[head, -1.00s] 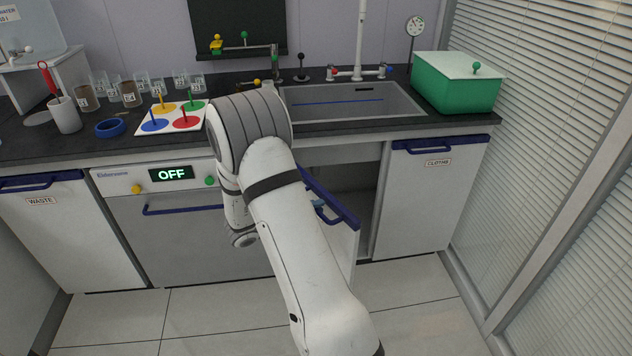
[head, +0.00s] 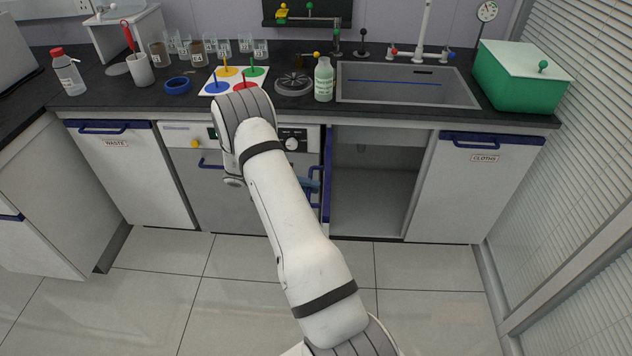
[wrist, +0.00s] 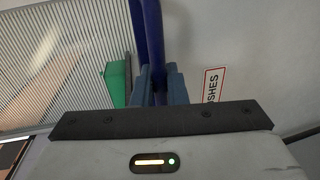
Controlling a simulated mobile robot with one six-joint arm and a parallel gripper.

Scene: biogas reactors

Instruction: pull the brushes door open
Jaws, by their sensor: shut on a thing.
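The brushes door (wrist: 250,50) fills the right of the wrist view, with part of its label (wrist: 213,85) reading "SHES". Its dark blue handle (wrist: 149,35) runs down between the fingers of my gripper (wrist: 159,88), which is shut on it. In the head view the door's handle (head: 327,178) is seen nearly edge-on, and the door stands swung wide out from the cabinet (head: 372,195), whose inside is in plain view. My gripper (head: 311,186) is mostly hidden behind my arm there.
The cloths door (head: 478,190) is closed to the right of the opening. The waste door (head: 135,175) and the appliance front (head: 205,190) are to the left. A glass partition with blinds (head: 580,170) bounds the right side. The tiled floor (head: 430,285) in front is clear.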

